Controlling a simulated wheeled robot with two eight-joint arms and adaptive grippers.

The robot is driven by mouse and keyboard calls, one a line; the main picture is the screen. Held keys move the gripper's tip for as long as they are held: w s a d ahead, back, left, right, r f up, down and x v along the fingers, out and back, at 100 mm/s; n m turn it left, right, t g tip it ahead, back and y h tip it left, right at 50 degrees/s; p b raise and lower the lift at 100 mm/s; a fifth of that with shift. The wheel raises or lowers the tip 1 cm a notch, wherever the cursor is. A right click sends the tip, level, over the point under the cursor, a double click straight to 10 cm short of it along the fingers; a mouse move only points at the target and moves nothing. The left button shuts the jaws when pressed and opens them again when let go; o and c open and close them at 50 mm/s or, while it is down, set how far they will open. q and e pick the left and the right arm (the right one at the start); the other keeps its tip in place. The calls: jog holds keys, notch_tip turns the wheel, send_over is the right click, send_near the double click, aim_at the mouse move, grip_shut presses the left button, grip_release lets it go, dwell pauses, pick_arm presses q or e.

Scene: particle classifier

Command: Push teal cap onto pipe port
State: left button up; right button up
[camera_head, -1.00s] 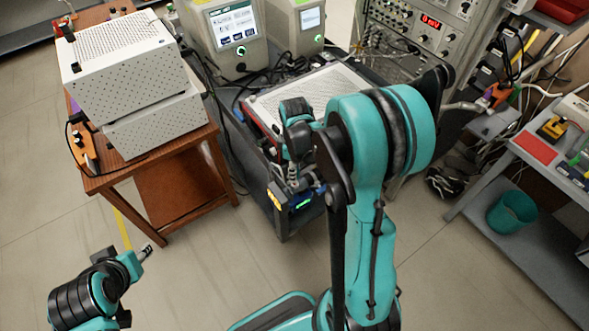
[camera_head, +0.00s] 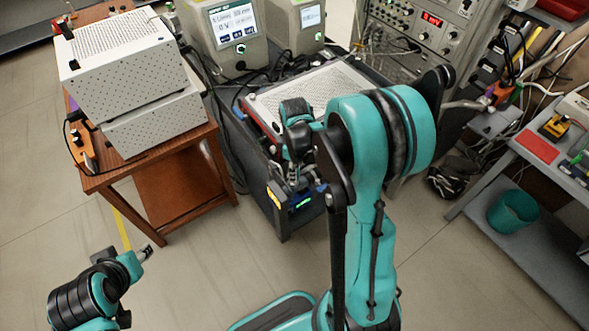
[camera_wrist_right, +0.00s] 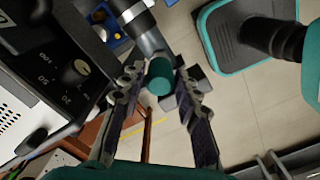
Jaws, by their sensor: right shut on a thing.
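The teal cap (camera_wrist_right: 160,78) is in the right wrist view, between the fingertips of my right gripper (camera_wrist_right: 161,84). The gripper is shut on it. A grey metal pipe (camera_wrist_right: 149,41) with a black band comes in from the top and lines up with the cap. The cap's far side meets or overlaps the pipe's end; how far it sits on the port cannot be told. In the head view my right gripper (camera_head: 294,176) is at the dark cart's front, and the cap is hidden there. My left gripper (camera_head: 145,253) hangs over the floor, away from the cart; its jaws are too small to judge.
The dark cart (camera_head: 262,190) carries a perforated light panel (camera_head: 340,82). A wooden table (camera_head: 185,145) with white perforated boxes (camera_head: 125,60) stands to the left. Instruments with screens (camera_head: 232,30) stand behind. A grey bench (camera_head: 540,170) is at the right. Floor in front is open.

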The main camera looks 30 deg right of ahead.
jog(key=shift+f+b, duration=1.05)
jog(key=shift+f, duration=0.15)
jog(key=o, duration=1.1)
jog(key=shift+o, duration=0.2)
jog(key=shift+r, duration=0.1)
notch_tip(320, 180, up, 12)
jog(key=shift+f, duration=0.1)
